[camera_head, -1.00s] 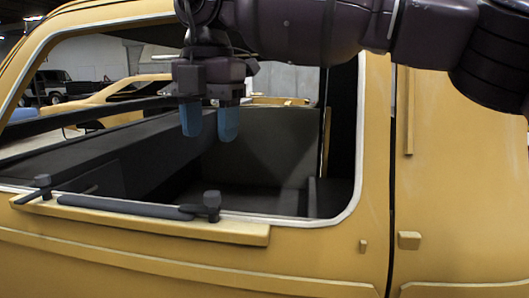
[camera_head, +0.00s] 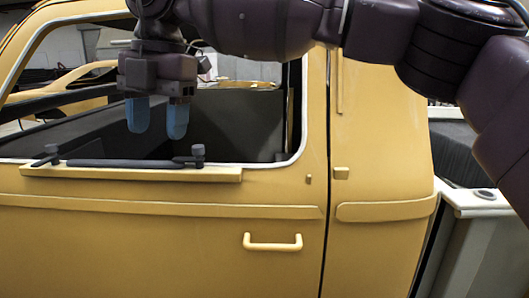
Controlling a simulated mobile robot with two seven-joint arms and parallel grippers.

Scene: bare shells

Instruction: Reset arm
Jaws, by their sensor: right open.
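My right gripper (camera_head: 157,117) hangs from the dark arm that comes in from the right. Its two blue fingers point down, apart, with nothing between them. It is in front of the window opening of a yellow vehicle shell (camera_head: 180,268), above the sill ledge (camera_head: 130,173). A dark bar (camera_head: 125,163) with upright knobs at its ends lies along that ledge, below the fingers and apart from them. My left gripper is not in view.
The shell's door has a yellow handle (camera_head: 272,243) below the window. A light grey cabinet-like block (camera_head: 480,235) stands at the right, beside my arm. Another yellow car shell (camera_head: 70,92) shows through the window. The space before the door is clear.

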